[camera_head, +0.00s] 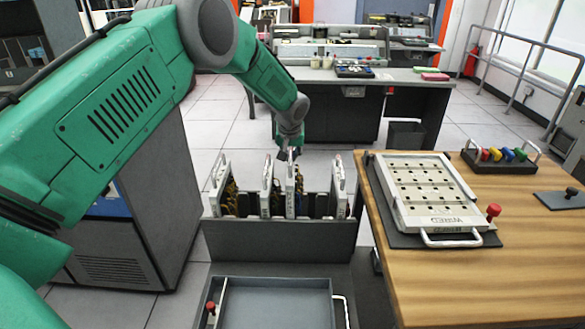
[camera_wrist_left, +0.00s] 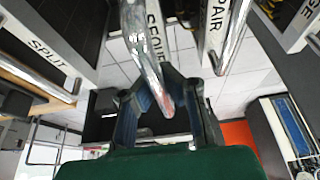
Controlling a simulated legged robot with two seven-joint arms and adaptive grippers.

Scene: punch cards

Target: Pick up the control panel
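Several upright white-edged panels with chrome handles stand in a dark rack: one at the left end (camera_head: 219,188), two in the middle (camera_head: 267,188) (camera_head: 291,190), one at the right end (camera_head: 338,182). Which is the control panel I cannot tell. My left gripper (camera_head: 287,154) is over the middle panels. In the left wrist view its fingers (camera_wrist_left: 165,112) are spread, with the chrome handle (camera_wrist_left: 147,50) of a panel lettered "SEQUE…" running between them; contact is unclear. Panels lettered "SPLIT" (camera_wrist_left: 47,54) and "…PAIR" (camera_wrist_left: 215,25) flank it. My right gripper is not in view.
A wooden table (camera_head: 520,265) at right holds a flat white panel (camera_head: 425,190) on a dark base with a red knob, and a rack of coloured handles (camera_head: 502,154). An empty grey tray (camera_head: 275,305) lies before the rack. A grey desk (camera_head: 400,78) stands behind.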

